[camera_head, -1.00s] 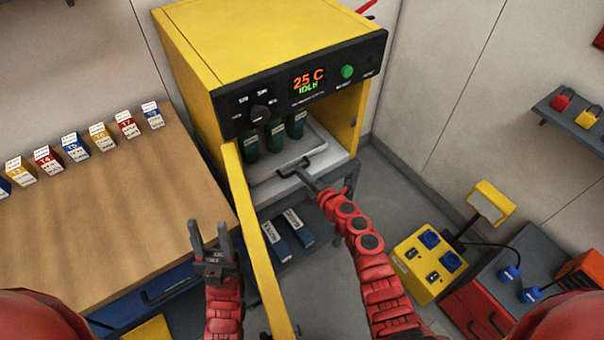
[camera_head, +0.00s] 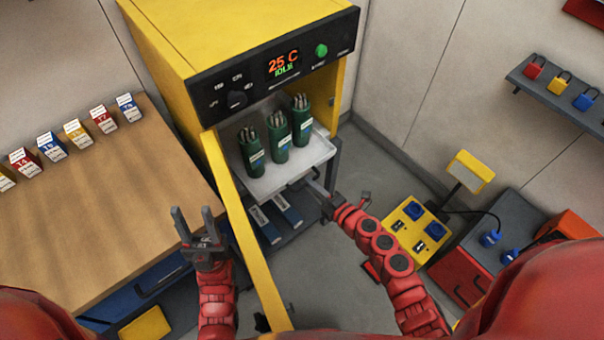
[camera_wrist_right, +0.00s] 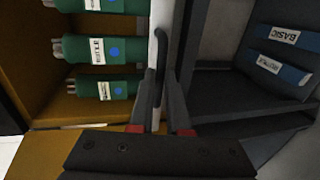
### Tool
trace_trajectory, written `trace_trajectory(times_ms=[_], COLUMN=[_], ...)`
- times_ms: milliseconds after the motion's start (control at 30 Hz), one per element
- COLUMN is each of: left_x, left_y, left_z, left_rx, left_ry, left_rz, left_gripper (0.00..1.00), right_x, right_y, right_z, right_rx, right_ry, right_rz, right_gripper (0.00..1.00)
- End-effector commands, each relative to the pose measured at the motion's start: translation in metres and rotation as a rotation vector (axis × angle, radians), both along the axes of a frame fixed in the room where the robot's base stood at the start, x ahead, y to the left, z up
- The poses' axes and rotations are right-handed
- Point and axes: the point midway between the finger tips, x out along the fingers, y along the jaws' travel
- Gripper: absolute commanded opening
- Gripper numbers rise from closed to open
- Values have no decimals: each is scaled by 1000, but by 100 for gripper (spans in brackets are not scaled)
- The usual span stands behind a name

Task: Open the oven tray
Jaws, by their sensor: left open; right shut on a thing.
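The oven (camera_head: 235,45) is yellow with a black control panel reading 25 C, and its yellow door (camera_head: 243,230) stands open. The oven tray (camera_head: 275,180) is light grey and sticks out of the oven front. Three green canisters (camera_head: 278,137) with rods stand upright on it. My right gripper (camera_head: 318,190) is at the tray's front edge. In the right wrist view its fingers are shut on the dark tray handle (camera_wrist_right: 160,62). My left gripper (camera_head: 196,225) is open and empty, left of the door, in front of the workbench.
A wooden workbench (camera_head: 100,210) with a row of labelled boxes (camera_head: 75,133) is at the left. Blue boxes (camera_head: 285,208) lie on a shelf under the oven. A yellow socket box (camera_head: 415,230) stands on the floor at the right.

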Motion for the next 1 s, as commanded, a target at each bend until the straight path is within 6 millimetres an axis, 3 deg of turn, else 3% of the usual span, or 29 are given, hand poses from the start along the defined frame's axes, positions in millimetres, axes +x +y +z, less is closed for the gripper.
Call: trace_trajectory(times_ms=[200, 500, 1000], left_x=[0, 0, 0], left_y=[0, 0, 0], left_z=[-10, -21, -26], left_rx=[0, 0, 0], left_ry=[0, 0, 0], left_rz=[0, 0, 0], left_gripper=[47, 47, 47], right_x=[-35, -70, -89], right_y=[-23, -47, -60], right_z=[-4, -3, -1], right_rx=[0, 1, 1], right_ry=[2, 2, 2], right_rz=[0, -3, -2], right_gripper=[0, 0, 0])
